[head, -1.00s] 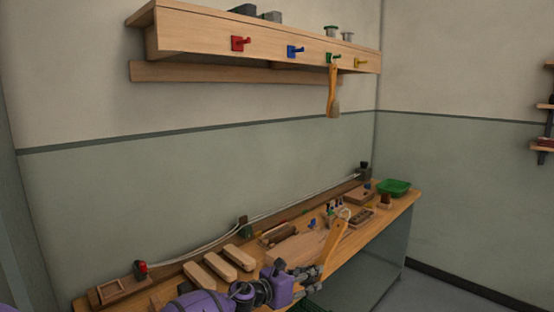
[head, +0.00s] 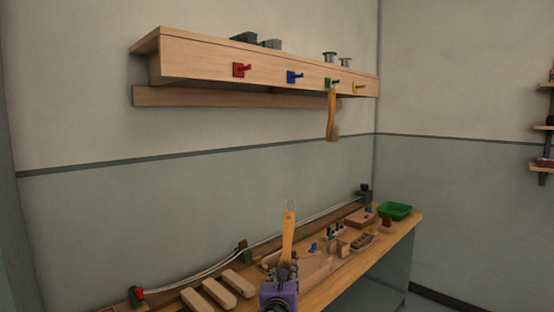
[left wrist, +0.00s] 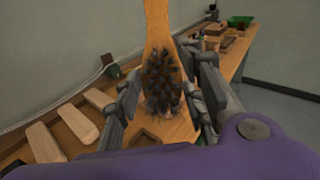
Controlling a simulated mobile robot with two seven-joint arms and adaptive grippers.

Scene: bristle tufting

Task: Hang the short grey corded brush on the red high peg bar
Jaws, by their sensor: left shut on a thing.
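My left gripper (head: 280,272) is shut on a brush with a wooden handle (head: 288,236) and holds it above the bench. The handle points up and a pale cord loop (head: 291,206) stands at its top. In the left wrist view the brush's dark grey bristles (left wrist: 163,78) show between the fingers. The red peg (head: 241,69) is at the left of the wooden peg bar (head: 200,62), high on the wall. It is empty, and the held brush is well below and to its right. My right gripper is out of view.
Blue (head: 294,76), green (head: 332,83) and yellow (head: 358,87) pegs follow to the right. Another brush (head: 332,112) hangs at the green one. The bench holds wooden blocks (head: 214,291) and a green tray (head: 395,211). The wall between bench and bar is clear.

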